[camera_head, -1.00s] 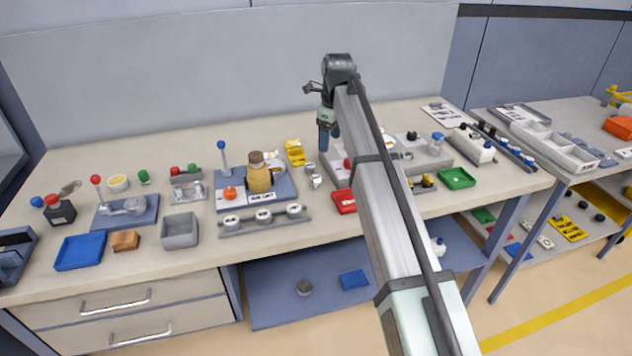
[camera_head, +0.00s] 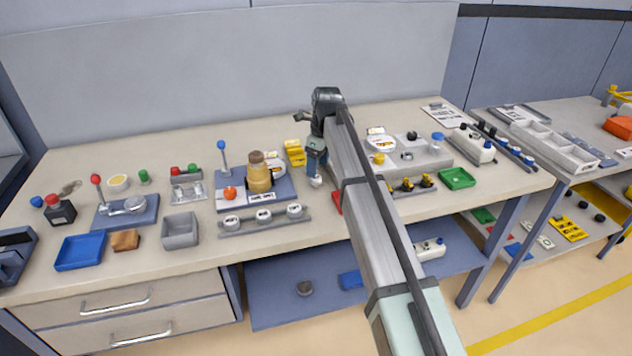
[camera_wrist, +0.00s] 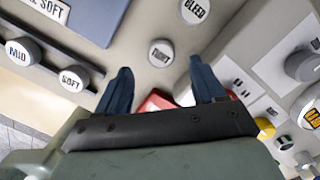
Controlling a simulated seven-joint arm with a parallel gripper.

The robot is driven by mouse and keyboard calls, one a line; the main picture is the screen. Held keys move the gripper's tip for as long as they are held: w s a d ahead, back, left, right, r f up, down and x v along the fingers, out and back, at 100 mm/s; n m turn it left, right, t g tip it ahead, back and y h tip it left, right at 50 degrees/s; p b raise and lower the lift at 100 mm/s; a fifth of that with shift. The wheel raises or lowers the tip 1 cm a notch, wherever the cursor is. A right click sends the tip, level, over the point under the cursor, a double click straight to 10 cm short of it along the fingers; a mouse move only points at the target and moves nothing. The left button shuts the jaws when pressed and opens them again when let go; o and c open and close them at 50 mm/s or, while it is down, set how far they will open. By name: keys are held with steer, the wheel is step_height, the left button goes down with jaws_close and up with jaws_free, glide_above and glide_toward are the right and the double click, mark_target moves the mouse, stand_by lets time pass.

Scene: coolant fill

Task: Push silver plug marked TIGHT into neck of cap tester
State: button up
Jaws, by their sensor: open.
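The silver plug marked TIGHT (camera_wrist: 161,52) stands on the bench, its round top facing up in the wrist view. It also shows in the head view (camera_head: 315,183), just below my gripper. My gripper (camera_wrist: 163,82) is open, its two blue fingers apart and empty. The plug appears between and beyond the fingertips, not held. An amber vessel with a brown top (camera_head: 259,176) stands on a blue base (camera_head: 231,203) left of my gripper in the head view. I cannot tell for sure which fixture is the cap tester.
A similar plug marked BLEED (camera_wrist: 196,10) stands close to the TIGHT one. A grey rack (camera_head: 250,226) holds round caps, including MID (camera_wrist: 20,51) and SOFT (camera_wrist: 73,78). A red tray (camera_wrist: 158,100) lies partly behind the fingers. A yellow holder (camera_head: 295,155) stands behind.

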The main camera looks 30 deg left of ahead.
mark_target(317, 178)
steer(key=shift+a+f, duration=0.15)
steer(key=shift+f, duration=1.05)
steer(key=shift+a+f, duration=0.1)
steer(key=shift+f, duration=1.05)
steer(key=shift+c, duration=0.4)
steer(key=c, duration=1.1)
